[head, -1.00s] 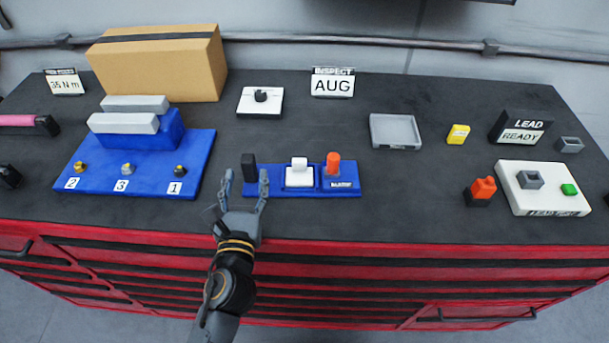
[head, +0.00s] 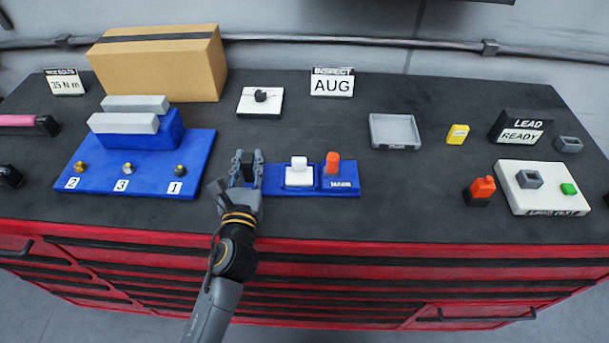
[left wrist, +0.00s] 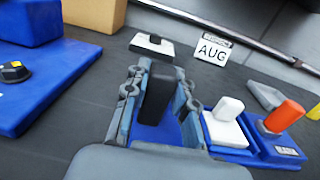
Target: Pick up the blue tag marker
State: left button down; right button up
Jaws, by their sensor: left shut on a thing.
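My left gripper (head: 248,174) is at the left end of a low blue holder (head: 311,191) near the front edge of the bench. Its fingers are closed around a dark upright block (head: 249,160), which I take to be the tag marker. In the left wrist view this block (left wrist: 156,93) stands between the fingers and looks black, with blue surface below it. It looks still seated at the holder. The gripper hides its lower part. My right gripper is not in view.
A white block (head: 299,170) and an orange piece (head: 332,163) stand on the holder just right of the gripper. A blue fixture plate (head: 107,188) lies to the left.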

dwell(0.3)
pick_arm(q)
notch_tip(320, 180, up, 9)
jog(key=shift+f, duration=4.5)
